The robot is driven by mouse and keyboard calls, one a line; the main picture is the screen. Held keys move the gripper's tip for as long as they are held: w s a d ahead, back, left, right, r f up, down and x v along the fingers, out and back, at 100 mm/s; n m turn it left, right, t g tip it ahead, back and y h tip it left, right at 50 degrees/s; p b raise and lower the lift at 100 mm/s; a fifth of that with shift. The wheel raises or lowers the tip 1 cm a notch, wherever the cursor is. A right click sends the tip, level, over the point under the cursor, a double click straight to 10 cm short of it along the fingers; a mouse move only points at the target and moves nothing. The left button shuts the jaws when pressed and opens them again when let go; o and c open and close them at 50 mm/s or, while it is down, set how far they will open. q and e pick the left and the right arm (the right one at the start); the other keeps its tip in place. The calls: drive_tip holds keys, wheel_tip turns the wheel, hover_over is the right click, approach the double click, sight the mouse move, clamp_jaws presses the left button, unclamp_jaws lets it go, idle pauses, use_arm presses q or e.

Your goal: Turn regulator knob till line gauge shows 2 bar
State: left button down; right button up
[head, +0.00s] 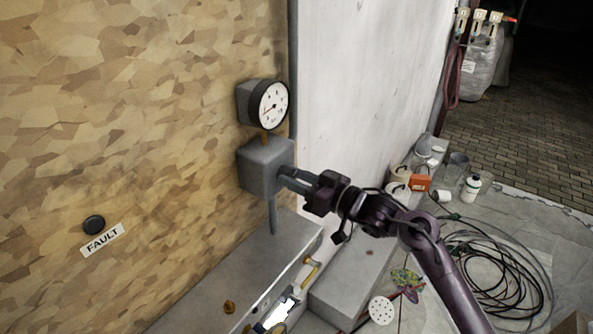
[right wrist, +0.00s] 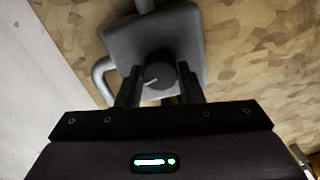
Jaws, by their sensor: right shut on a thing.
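The line gauge (head: 269,104) is a round white dial with a black rim on the wall. My right gripper (head: 291,179) is shut on the knob, a finger on each side, as the right wrist view (right wrist: 159,88) shows. The knob is mostly hidden in the head view. My left gripper is out of view.
A black button (head: 94,224) above a FAULT label (head: 102,240) is on the wooden wall at left. A grey ledge (head: 235,270) lies below the regulator. Coiled hoses (head: 497,275), a white bottle (head: 471,189) and an orange box (head: 420,182) lie on the sheeted floor at right.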

drive_tip(key=shift+m, duration=0.4)
drive_tip(key=o, duration=1)
drive_tip(key=shift+c, duration=0.2)
drive_tip(key=shift+d, duration=0.1)
drive_tip(key=b+v, duration=0.2)
drive_tip(key=v, duration=0.5)
drive_tip(key=shift+s+d+b, duration=0.25)
drive_tip(key=shift+b, duration=0.1)
